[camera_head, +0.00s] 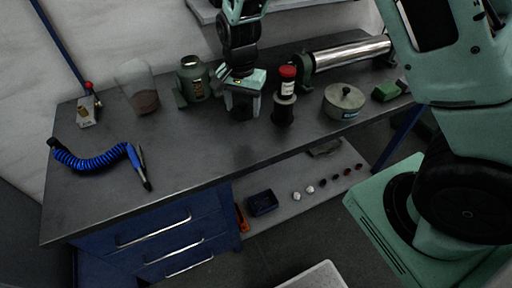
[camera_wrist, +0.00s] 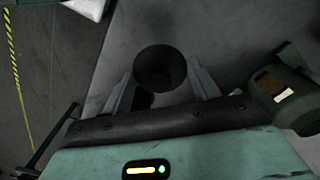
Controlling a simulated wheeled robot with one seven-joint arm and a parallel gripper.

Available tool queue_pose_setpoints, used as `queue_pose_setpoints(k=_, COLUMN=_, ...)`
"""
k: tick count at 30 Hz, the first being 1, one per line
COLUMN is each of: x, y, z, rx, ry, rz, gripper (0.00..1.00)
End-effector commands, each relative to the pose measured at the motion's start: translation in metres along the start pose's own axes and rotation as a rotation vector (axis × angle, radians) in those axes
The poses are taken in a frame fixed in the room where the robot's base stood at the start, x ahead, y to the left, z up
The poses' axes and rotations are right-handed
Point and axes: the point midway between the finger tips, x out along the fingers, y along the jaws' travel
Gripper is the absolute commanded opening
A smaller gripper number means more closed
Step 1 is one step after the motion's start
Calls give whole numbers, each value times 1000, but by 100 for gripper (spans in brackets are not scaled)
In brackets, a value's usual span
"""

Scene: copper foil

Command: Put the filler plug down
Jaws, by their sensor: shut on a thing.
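My gripper (camera_head: 242,112) points down over the grey workbench (camera_head: 190,148), and its fingers also show in the wrist view (camera_wrist: 163,90). It is shut on a dark round piece, which I take for the filler plug (camera_wrist: 160,68); the fingers stand on either side of it. Most of the plug is hidden by the fingers in the head view. I cannot tell whether its underside touches the bench. A green vessel (camera_head: 195,80) with a pale label stands just left of my gripper, and a green body shows at the right in the wrist view (camera_wrist: 290,98).
A dark bottle with a red cap (camera_head: 287,82) stands close right of my gripper. Further right are a round lidded pot (camera_head: 343,102) and a steel roller (camera_head: 350,54). A clear beaker (camera_head: 138,88) and a blue coiled hose (camera_head: 90,160) are left. The bench front is clear.

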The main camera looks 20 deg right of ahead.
Motion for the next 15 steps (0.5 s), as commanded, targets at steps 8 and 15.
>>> queue_pose_setpoints(k=8, x=46, y=2, z=1, rx=1, ry=-2, rz=4, gripper=38)
queue_pose_setpoints(k=15, x=72, y=2, z=0, rx=1, ry=-3, rz=4, gripper=38)
